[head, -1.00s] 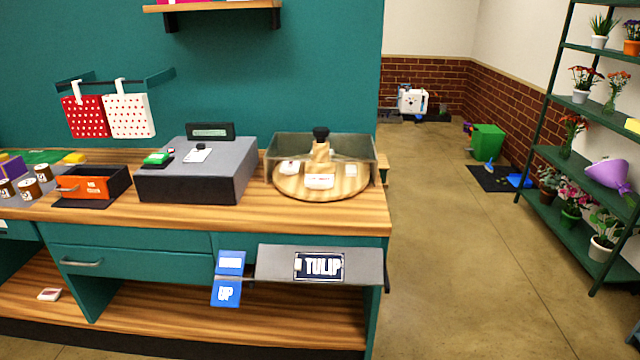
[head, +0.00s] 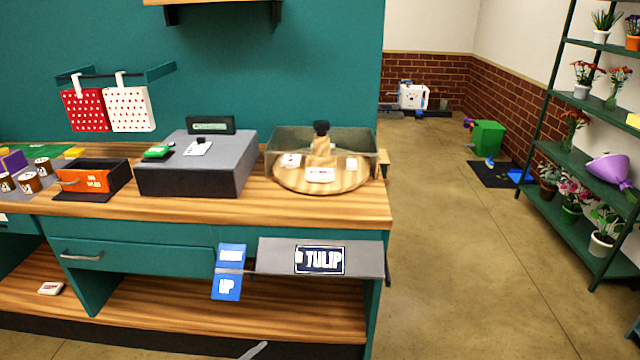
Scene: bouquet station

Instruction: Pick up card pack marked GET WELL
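Several small white card packs lie on a round wooden turntable (head: 285,184) on the counter. The front pack (head: 320,174) has red print too small to read. One pack sits at the turntable's left (head: 291,160) and one at its right (head: 351,164). Another white and red pack (head: 50,288) lies on the low shelf under the counter at the left. I cannot tell which pack is marked GET WELL.
A clear box wall (head: 375,146) stands around the turntable's back. Left of it are a grey register (head: 195,175) and an orange-fronted box (head: 88,181). A TULIP sign panel (head: 320,261) juts from the counter front. Open floor (head: 450,240) lies right, before a plant shelf.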

